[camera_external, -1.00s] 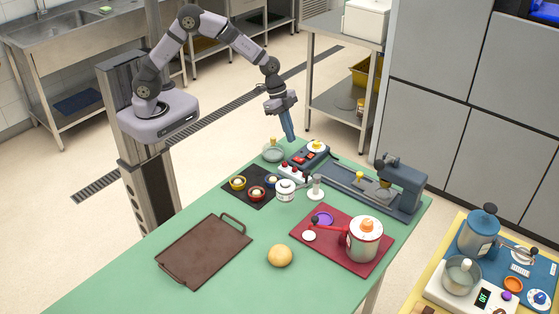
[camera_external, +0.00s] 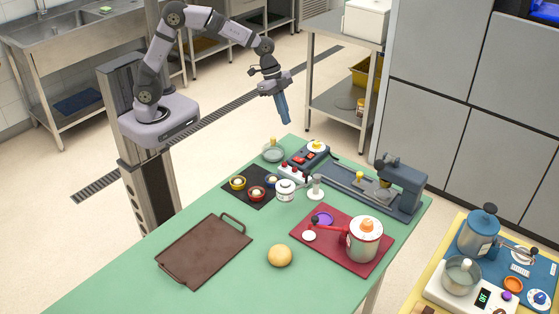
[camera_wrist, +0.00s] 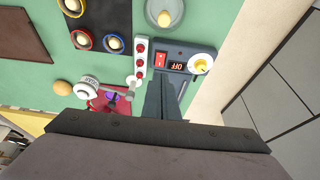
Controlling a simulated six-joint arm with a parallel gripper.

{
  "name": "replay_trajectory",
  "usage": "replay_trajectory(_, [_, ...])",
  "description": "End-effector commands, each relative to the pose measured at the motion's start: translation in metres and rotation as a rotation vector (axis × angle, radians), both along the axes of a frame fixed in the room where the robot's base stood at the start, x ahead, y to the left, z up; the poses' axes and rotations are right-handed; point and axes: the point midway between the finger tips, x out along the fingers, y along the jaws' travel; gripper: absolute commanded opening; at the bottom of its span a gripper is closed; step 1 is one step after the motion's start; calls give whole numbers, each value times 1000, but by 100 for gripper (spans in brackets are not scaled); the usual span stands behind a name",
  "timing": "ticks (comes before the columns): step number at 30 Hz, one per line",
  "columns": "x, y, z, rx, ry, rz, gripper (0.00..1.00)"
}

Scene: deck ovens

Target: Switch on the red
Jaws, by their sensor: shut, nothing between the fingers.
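A dark control unit (camera_external: 307,155) sits at the back end of the green table. In the wrist view it carries a red rocker switch (camera_wrist: 160,58), a small lit display (camera_wrist: 177,67) that seems to read OFF, and a white dial with a yellow knob (camera_wrist: 201,64). Beside it is a white strip (camera_wrist: 140,62) with several red buttons, also in the external view (camera_external: 293,173). My gripper (camera_external: 286,122) is shut and empty, its blue fingers pointing down above and behind the unit, clear of it. In the wrist view its fingers (camera_wrist: 170,84) show below the unit.
Small coloured bowls sit on a black mat (camera_external: 262,200). A glass bowl with a yellow-knobbed lid (camera_external: 273,153) stands left of the unit. A dark machine (camera_external: 400,185) is at the right. A red tray (camera_external: 375,262) holds a pot (camera_external: 364,241). A brown tray (camera_external: 200,250) lies in front.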

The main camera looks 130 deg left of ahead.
Motion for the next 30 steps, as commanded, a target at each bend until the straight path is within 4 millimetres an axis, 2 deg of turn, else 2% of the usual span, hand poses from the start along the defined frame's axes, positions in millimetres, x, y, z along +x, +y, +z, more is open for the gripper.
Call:
replay_trajectory(7, [16,0,2,-2,2,-2,0])
replay_trajectory(20, [17,0,0,-4,4,-1,0])
replay_trajectory(26, [24,-1,-18,-5,6,-2,0])
replay_trajectory(30, [32,-1,-39,-7,7,-2,0])
